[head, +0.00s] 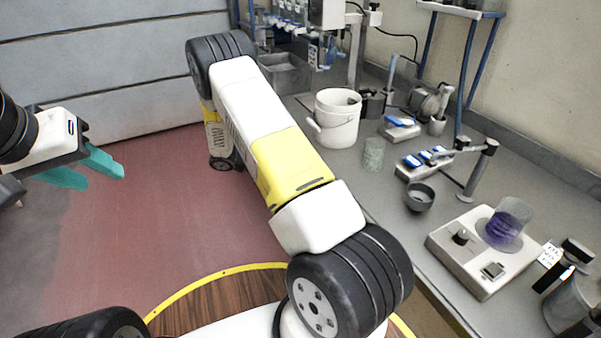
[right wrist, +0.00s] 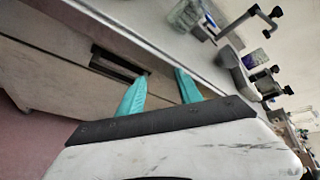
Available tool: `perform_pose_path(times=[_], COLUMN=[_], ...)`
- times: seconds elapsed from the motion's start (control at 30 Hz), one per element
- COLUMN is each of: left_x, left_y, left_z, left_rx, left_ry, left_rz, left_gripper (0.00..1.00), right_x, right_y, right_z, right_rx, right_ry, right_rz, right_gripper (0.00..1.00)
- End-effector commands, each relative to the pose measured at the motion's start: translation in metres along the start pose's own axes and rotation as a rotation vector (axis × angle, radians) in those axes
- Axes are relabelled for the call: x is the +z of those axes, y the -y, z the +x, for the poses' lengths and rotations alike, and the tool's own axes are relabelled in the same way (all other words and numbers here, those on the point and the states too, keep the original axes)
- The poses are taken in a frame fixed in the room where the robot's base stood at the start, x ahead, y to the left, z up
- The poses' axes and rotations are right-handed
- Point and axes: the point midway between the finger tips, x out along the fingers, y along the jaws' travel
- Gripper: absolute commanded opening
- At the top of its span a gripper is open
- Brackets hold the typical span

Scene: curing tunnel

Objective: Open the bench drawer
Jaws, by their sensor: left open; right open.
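The bench drawer front (right wrist: 60,52) shows in the right wrist view as a pale panel under the bench top, with a dark recessed handle (right wrist: 120,67). It looks flush with the bench front, so the drawer appears closed. My right gripper (right wrist: 162,76) is open and empty, its two teal fingers pointing at the bench front. The left finger overlaps the right end of the handle in the picture; I cannot tell whether they touch. In the head view the right gripper and drawer are hidden behind my right arm and the bench edge. My left gripper (head: 90,170) is open and empty at the far left.
The grey bench top (head: 385,180) holds a white bucket (head: 337,118), a glass beaker (head: 373,154), a dark bowl (head: 419,197), and a stirrer plate (head: 475,250) with a purple-filled beaker (head: 508,222). The red floor (head: 150,220) left of the bench is clear.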

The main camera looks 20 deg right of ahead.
Motion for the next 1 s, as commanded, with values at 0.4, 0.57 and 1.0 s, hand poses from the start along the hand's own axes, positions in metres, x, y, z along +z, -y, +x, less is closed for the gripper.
perform_pose_path(times=[0.4, 0.57, 1.0], left_x=[0.0, 0.0, 0.0], left_y=[0.0, 0.0, 0.0], left_z=[0.0, 0.0, 0.0], left_rx=[0.0, 0.0, 0.0], left_ry=[0.0, 0.0, 0.0], left_rz=[0.0, 0.0, 0.0], left_gripper=[0.44, 0.44, 0.44], right_x=[-0.039, -0.04, -0.011], right_y=[-0.099, -0.105, -0.097], right_z=[0.041, 0.047, 0.103], right_rx=[-0.273, -0.298, -0.297], right_ry=[0.395, 0.426, 0.423], right_rz=[-0.612, -0.659, -0.659], right_gripper=[0.42, 0.42, 0.42])
